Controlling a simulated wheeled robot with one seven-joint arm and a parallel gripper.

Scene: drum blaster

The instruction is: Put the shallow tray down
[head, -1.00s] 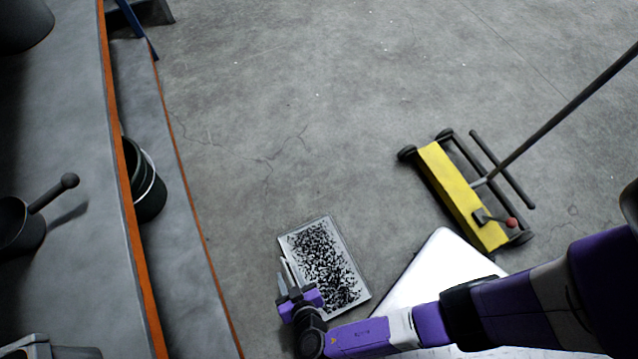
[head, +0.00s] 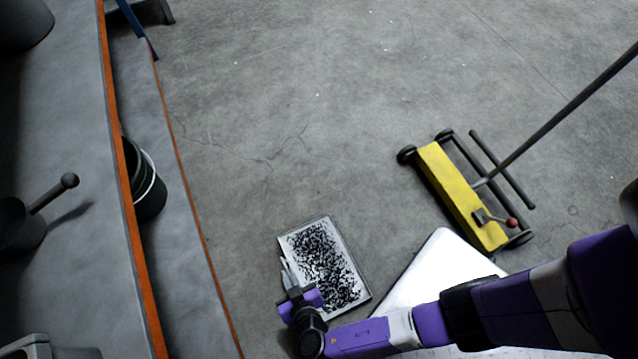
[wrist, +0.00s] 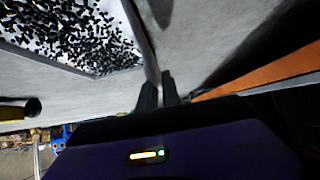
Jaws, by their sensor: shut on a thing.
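The shallow tray (head: 297,240) is a pale rectangular tray with many small black pieces spread over its bottom. It shows low in the middle of the head view, over the concrete floor. My gripper (head: 287,274) is at the tray's left edge. In the wrist view the fingers of my gripper (wrist: 162,90) are closed on the rim of the tray (wrist: 143,40), which fills the upper left. The tray looks close to level. I cannot tell whether its underside touches anything.
A workbench with an orange edge (head: 140,255) runs down the left, with a dark bucket (head: 150,190) on its lower shelf. A yellow wheeled sweeper (head: 460,195) stands at right. The concrete floor (head: 300,110) is clear beyond the tray.

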